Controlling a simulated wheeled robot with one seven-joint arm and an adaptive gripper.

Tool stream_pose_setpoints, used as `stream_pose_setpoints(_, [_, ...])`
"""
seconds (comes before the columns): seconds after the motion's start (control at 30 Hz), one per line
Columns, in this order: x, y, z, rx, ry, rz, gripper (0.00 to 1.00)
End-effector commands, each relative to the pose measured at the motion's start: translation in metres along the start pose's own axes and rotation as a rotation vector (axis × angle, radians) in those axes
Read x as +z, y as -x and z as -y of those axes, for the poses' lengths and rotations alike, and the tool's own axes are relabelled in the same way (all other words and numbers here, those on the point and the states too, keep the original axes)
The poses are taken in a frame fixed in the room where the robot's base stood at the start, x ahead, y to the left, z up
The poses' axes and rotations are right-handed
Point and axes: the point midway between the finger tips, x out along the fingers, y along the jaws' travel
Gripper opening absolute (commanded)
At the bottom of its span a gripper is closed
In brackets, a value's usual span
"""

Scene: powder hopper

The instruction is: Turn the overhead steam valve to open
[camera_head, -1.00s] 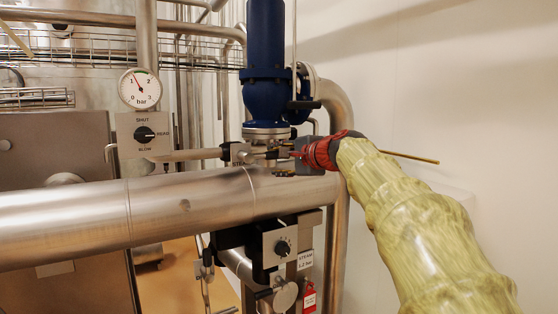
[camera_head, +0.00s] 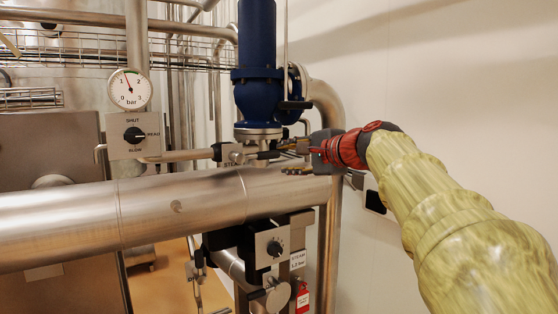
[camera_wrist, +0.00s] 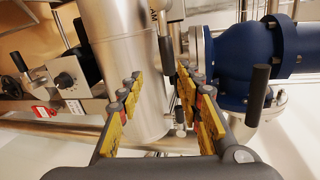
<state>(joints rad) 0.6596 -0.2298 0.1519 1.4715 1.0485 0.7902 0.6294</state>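The steam valve is a small steel valve (camera_head: 232,152) beside a partly covered STEAM label, above the thick steel pipe and below the blue valve body. Its black lever handle (camera_head: 268,155) points right towards my gripper (camera_head: 284,157). My gripper is open, its fingers one above the other in the head view. In the wrist view, my gripper (camera_wrist: 160,76) shows two spread fingers with yellow pads. A black handle (camera_wrist: 166,56) lies in the gap near the fingertips, with no clear contact. Whether the fingers overlap it in depth is hard to tell.
The thick pipe (camera_head: 165,207) runs just below my gripper. The blue valve body (camera_head: 258,95) stands above, with another black handle (camera_head: 297,105). A dial panel (camera_head: 134,135) and pressure gauge (camera_head: 130,89) are left. A lower dial box (camera_head: 272,247) hangs below. Right is bare wall.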

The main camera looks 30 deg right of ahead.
Motion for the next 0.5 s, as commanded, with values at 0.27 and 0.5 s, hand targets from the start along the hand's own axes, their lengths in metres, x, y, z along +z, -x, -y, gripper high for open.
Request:
stream_pose_setpoints(0.27, [0.000,0.026,0.000,-0.001,0.001,-0.001,0.35])
stream_pose_setpoints(0.5, [0.000,0.026,0.000,-0.001,0.001,0.000,0.35])
